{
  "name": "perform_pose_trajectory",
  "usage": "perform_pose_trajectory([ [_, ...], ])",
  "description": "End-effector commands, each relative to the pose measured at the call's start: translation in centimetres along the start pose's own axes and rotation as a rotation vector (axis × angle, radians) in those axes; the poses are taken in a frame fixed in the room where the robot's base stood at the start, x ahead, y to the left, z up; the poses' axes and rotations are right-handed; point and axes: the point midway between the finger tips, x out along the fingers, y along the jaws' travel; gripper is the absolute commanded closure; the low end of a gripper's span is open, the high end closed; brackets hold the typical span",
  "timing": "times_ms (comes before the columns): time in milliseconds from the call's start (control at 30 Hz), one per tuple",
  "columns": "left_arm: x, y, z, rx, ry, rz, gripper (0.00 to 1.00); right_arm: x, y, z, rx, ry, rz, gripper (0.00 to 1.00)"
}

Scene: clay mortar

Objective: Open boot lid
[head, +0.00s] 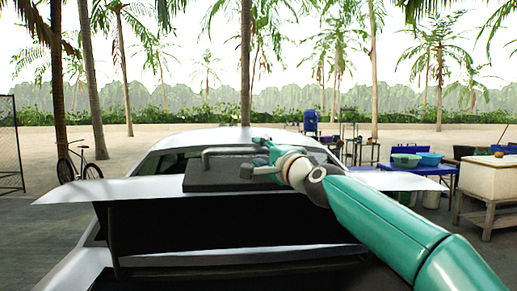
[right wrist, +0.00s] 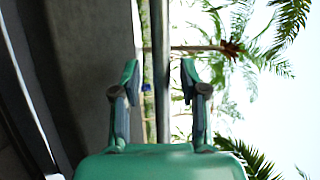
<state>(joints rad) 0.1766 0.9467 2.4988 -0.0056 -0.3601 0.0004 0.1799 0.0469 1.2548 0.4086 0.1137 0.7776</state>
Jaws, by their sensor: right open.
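The white car's boot lid (head: 110,189) spans the middle of the head view, with a dark space (head: 220,222) below its edge. A dark plate (head: 215,180) with a grey bar handle (head: 222,151) is on top of the lid. My right gripper (head: 264,158) is at the handle's right end, partly hidden by its own wrist. In the right wrist view its two fingers (right wrist: 160,75) are apart, and the grey handle bar (right wrist: 160,30) runs between them. I see a gap on each side of the bar. My left gripper is not in view.
A blue table with basins (head: 428,159) and a pale wooden-legged counter (head: 488,184) stand at the right. A bicycle (head: 80,168) and a mesh fence (head: 10,145) are at the left. Palm trees stand behind the car on open sandy ground.

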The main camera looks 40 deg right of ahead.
Motion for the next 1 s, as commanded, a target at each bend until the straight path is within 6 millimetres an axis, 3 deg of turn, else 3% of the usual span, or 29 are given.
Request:
perform_pose_trajectory([
  [133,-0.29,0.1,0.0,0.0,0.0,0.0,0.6,0.97,-0.04,-0.03,0.0,0.001,0.0,0.57],
  [433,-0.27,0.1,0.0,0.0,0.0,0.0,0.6,1.13,0.04,-0.02,0.0,0.0,0.0,0.57],
  [700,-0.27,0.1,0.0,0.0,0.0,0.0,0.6,1.12,0.06,-0.01,0.0,0.0,0.001,1.0],
  [1000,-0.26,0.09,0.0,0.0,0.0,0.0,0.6,1.14,0.21,0.03,0.0,-0.001,0.004,1.0],
])
